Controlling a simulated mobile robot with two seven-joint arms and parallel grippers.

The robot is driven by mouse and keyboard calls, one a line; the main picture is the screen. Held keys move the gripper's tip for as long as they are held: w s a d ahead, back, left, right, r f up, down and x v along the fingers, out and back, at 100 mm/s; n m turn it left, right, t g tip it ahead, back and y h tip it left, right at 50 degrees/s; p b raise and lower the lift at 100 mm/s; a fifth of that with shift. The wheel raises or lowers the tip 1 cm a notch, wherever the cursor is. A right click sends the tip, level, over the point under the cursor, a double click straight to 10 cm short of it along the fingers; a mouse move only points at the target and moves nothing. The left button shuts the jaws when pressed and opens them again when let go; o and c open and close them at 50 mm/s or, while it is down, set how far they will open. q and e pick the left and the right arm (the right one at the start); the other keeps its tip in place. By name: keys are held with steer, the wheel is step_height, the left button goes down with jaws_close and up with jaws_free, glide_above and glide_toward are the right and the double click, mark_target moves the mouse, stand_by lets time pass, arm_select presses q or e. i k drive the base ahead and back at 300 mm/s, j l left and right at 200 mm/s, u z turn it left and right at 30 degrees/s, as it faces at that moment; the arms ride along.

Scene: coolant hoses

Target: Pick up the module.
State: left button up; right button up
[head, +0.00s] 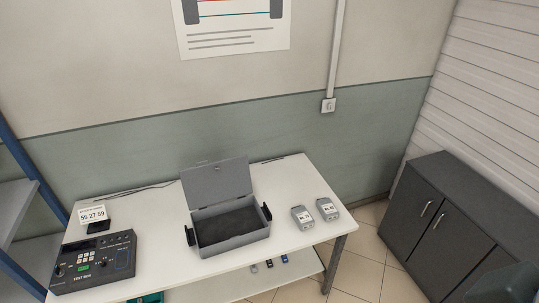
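Two small grey units with white labels stand side by side at the right end of the white table: one on the left (302,218) and one on the right (327,209). Their label text is too small to read. Which thing is the module cannot be told for certain from this view. A grey case (233,240) with its lid raised stands mid-table. Its dark interior looks empty, and black parts stick up at its two sides. Neither of my grippers is in view.
A black test box (93,262) and a display reading "56 27 59" (93,214) stand at the table's left. Several small items (269,263) lie on the lower shelf (225,288). A dark cabinet (450,225) stands right, past open floor. Blue-posted shelving (30,170) is at left.

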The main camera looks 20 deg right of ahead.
mark_target(302, 218)
steer(key=z, duration=0.95)
steer(key=k+j, duration=0.2)
steer(key=k+z, duration=0.05)
steer(key=k, duration=0.05)
